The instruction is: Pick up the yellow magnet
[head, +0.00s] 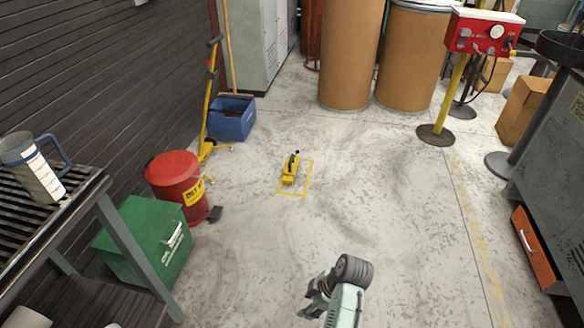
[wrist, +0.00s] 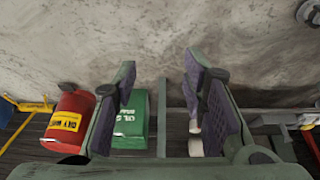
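The yellow magnet (head: 289,175) sits on the concrete floor in the middle of the head view, with a dark lever on top. A thin yellow outline is marked on the floor around it. My gripper (head: 316,296) is at the bottom of the head view, nearer to me than the magnet and clearly apart from it. In the wrist view my gripper (wrist: 160,72) has its two purple-padded fingers spread with nothing between them. I cannot make out the magnet in the wrist view.
Left stand a red oily-waste can (head: 175,183), a green box (head: 145,240), a blue bin (head: 231,118) and a slatted table (head: 110,215). Brown drums (head: 350,55) stand behind, a red box on a yellow post (head: 455,95) right. Floor around the magnet is clear.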

